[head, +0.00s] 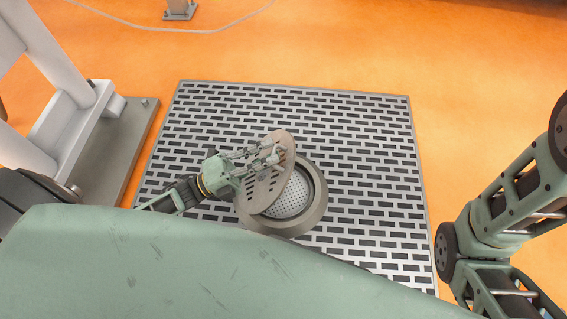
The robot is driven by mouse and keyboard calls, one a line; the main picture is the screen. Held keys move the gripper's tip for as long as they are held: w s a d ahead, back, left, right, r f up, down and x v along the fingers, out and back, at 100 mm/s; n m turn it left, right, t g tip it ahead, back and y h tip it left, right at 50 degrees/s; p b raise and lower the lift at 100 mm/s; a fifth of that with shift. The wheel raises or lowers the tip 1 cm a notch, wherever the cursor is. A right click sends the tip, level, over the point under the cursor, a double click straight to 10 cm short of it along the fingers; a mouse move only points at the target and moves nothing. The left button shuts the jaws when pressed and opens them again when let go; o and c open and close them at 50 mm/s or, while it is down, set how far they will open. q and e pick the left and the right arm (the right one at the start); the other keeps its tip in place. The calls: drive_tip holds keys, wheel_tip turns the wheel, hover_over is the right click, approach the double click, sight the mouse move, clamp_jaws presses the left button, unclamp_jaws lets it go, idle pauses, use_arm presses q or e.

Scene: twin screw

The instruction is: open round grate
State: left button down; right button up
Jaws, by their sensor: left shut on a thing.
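The round grate (258,194) is a brownish disc with slots. It is tilted up over the left part of a round grey collar (314,209) set in the slotted floor panel. Through the gap on the right I see a perforated light-grey plate (294,197) inside the collar. My left gripper (275,156) comes in from the left and is shut on the grate near its upper middle. The exact contact of the fingers is small and hard to make out. My right arm shows at the right edge, but its gripper is out of view.
The slotted metal floor panel (370,150) lies flat around the collar, clear on the right and behind. A grey base plate with white machine legs (100,165) stands at the left. A small post foot (180,10) and a thin cable (120,20) are at the back on the orange floor.

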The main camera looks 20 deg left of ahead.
use_arm(q)
drive_tip(key=s+a+r+n+t, duration=0.1)
drive_tip(key=s+a, duration=0.2)
drive_tip(key=a, duration=0.8)
drive_tip(key=shift+s+a+r+h, duration=0.15)
drive_tip(key=shift+s+r+h, duration=0.1)
drive_tip(key=shift+s+h, duration=0.05)
drive_tip(key=c, duration=1.9)
unclamp_jaws()
drive_tip(key=shift+w+r, duration=0.1)
drive_tip(key=shift+r, duration=0.1)
drive_tip(key=v, duration=1.2)
drive_tip(key=shift+f, duration=0.15)
drive_tip(key=shift+c, duration=0.2)
